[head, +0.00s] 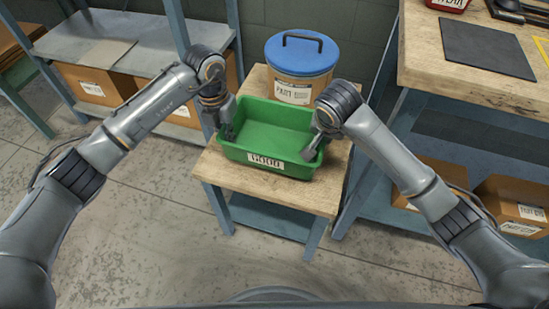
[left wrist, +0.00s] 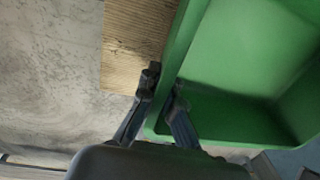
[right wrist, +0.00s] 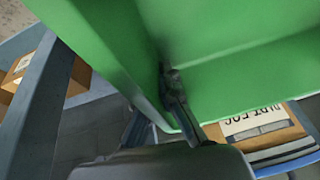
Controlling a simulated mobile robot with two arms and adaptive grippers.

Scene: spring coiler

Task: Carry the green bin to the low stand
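The green bin (head: 262,130), with a GOOD label on its front, is upright and looks empty. It appears to rest on a small wooden-topped stand with blue legs (head: 322,198); I cannot tell if there is a gap beneath. My left gripper (head: 228,132) is at the bin's left wall, one finger inside and one outside; in the left wrist view its fingers (left wrist: 163,88) close on the wall. My right gripper (head: 314,148) straddles the right wall; in the right wrist view its inner finger (right wrist: 172,90) lies against the wall and the outer one is partly hidden.
A round tub with a blue lid (head: 301,56) stands right behind the bin. A tall wooden workbench (head: 440,70) is at the right, with boxes (head: 512,203) below. A grey shelf (head: 85,40) with boxes is at the back left. The concrete floor (head: 150,240) in front is clear.

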